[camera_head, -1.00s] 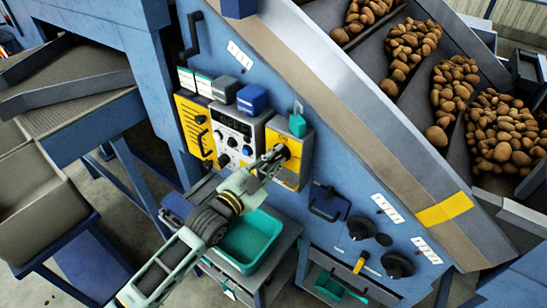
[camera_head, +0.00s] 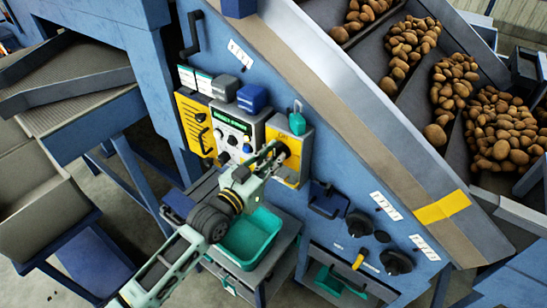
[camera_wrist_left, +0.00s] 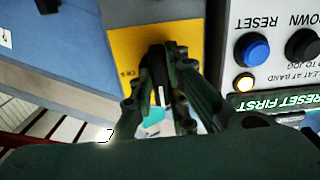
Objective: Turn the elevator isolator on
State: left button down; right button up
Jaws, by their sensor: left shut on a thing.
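The isolator is a yellow panel (camera_head: 303,146) with a dark rotary knob, on the blue machine side right of the grey control box (camera_head: 231,134). My left gripper (camera_head: 277,154) reaches it from below left. In the left wrist view its two fingers (camera_wrist_left: 168,88) are closed around the black knob (camera_wrist_left: 157,70), which has a white mark; the yellow plate (camera_wrist_left: 128,60) lies behind. The fingers hide part of the knob. The control box display (camera_wrist_left: 272,101) is lit green and reads "RESET FIRST". My right gripper is out of view.
A blue reset button (camera_wrist_left: 253,48) is beside the isolator. A teal padlock (camera_head: 297,123) hangs above the knob. A teal tray (camera_head: 250,238) stands below my left arm. Potatoes (camera_head: 500,130) lie in the machine's lanes at upper right.

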pick_arm(q)
jog(key=shift+f, duration=0.1)
dwell(0.3)
jog(key=c, duration=1.7)
grip_release()
jog(key=v, duration=1.2)
